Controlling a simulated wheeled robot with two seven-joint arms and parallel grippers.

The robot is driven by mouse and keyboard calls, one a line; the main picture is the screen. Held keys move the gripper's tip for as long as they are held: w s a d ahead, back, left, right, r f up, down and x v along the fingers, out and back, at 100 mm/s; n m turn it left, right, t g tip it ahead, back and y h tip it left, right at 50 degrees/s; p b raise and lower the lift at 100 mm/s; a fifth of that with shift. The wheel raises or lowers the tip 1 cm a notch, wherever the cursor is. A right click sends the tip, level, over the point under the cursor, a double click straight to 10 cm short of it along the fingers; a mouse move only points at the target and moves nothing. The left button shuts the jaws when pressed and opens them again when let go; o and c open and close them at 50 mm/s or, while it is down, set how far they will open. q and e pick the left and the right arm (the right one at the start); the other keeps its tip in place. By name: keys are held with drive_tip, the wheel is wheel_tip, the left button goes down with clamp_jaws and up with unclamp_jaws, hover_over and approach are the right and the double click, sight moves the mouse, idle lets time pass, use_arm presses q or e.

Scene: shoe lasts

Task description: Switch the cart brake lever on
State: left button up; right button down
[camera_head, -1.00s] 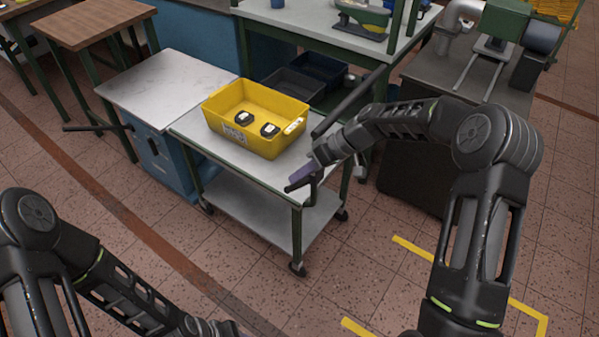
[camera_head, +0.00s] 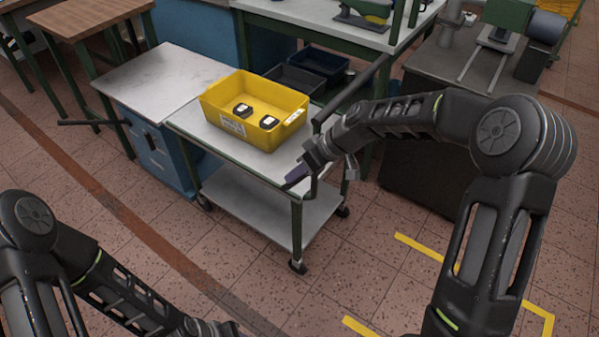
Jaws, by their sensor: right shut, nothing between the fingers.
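The cart (camera_head: 245,158) has a pale top, green legs, a lower shelf and casters. A dark push handle (camera_head: 355,92) slants up along its right side. My right gripper (camera_head: 296,174), with purple-grey fingers, is shut and empty at the cart's front right corner. A short dark upright piece (camera_head: 313,186) shows at that corner, just by the fingers. It may be the brake lever, but I cannot tell for sure, nor whether the fingers touch it. My left arm is low at the left; its gripper end (camera_head: 212,328) is cut by the bottom edge, its fingers unclear.
A yellow bin (camera_head: 225,122) with two dark, white-topped items stands on the cart. A blue cabinet (camera_head: 150,150) with a pale top adjoins on the left. A grey machine bench (camera_head: 425,165) stands at the right. The tiled floor in front is clear, with yellow lines.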

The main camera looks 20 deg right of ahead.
sight(283, 187)
wheel_tip(283, 187, down, 6)
drive_tip(key=s+a+n+t+h+b, duration=0.1)
drive_tip(key=t+h+b, duration=0.1)
drive_tip(key=b, duration=0.5)
drive_tip(key=shift+s+a+b, duration=0.35)
drive_tip(key=shift+a+b, duration=0.05)
drive_tip(key=shift+s+f, duration=0.1)
drive_tip(key=shift+f, duration=0.05)
drive_tip(key=r+p, duration=0.1)
drive_tip(key=r, duration=0.1)
drive_tip(key=a+r+p, duration=0.1)
drive_tip(key=r, duration=0.2)
drive_tip(key=shift+a+r+p, duration=0.1)
drive_tip(key=shift+p, duration=0.2)
drive_tip(key=s+a+v, duration=0.1)
drive_tip(key=v, duration=0.8)
drive_tip(key=shift+s+a+b, duration=0.15)
drive_tip(key=shift+a+b, duration=0.1)
drive_tip(key=shift+b, duration=0.05)
